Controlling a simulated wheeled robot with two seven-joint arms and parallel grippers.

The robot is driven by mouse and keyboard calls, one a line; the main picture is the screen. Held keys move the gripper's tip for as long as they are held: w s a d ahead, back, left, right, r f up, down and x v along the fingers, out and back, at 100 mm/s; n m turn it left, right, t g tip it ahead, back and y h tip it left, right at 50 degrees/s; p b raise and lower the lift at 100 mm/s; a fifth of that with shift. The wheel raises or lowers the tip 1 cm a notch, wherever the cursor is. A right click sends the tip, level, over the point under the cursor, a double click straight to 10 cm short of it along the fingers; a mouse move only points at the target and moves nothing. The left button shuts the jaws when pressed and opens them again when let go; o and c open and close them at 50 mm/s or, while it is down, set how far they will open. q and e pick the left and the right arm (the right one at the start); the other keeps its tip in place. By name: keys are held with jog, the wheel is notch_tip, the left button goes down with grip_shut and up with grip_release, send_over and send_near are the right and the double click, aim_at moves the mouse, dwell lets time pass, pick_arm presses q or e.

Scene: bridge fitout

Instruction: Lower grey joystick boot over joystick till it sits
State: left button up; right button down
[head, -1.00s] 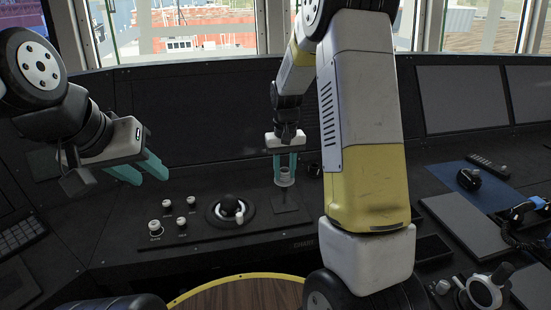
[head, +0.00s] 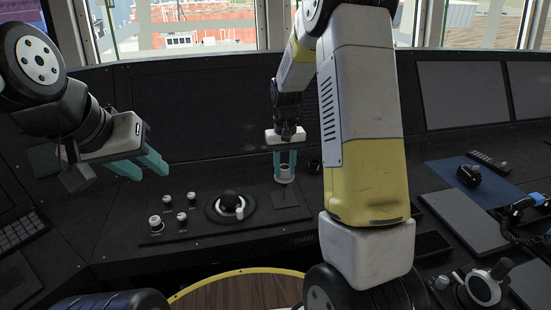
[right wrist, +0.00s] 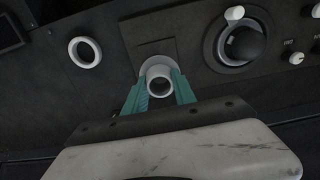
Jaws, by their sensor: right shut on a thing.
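My right gripper (head: 284,174) points straight down over the console. It is shut on the grey joystick boot (head: 284,170), a small pale ring-topped sleeve. In the right wrist view the boot (right wrist: 158,72) sits between the teal fingertips (right wrist: 158,88), with its round opening facing the camera and its interior dark. I cannot make out the joystick; the boot and fingers hide that spot. The boot's lower edge is at or just above the panel; I cannot tell whether it touches. My left gripper (head: 138,165) is open and empty, above the left of the console.
A square dark plate (head: 291,199) lies beside the boot. A trackball (head: 229,200) with a pale lever and several pale knobs (head: 155,222) stand left of it. In the right wrist view a white ring (right wrist: 85,52) is on the panel. A blue mat (head: 450,177) lies farther right.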

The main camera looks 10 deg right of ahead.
aim_at(284, 186)
jog(key=shift+f, duration=1.55)
jog(key=shift+f, duration=1.55)
jog(key=shift+f, duration=0.2)
jog(key=shift+f, duration=1.5)
jog(key=c, duration=0.9)
grip_release()
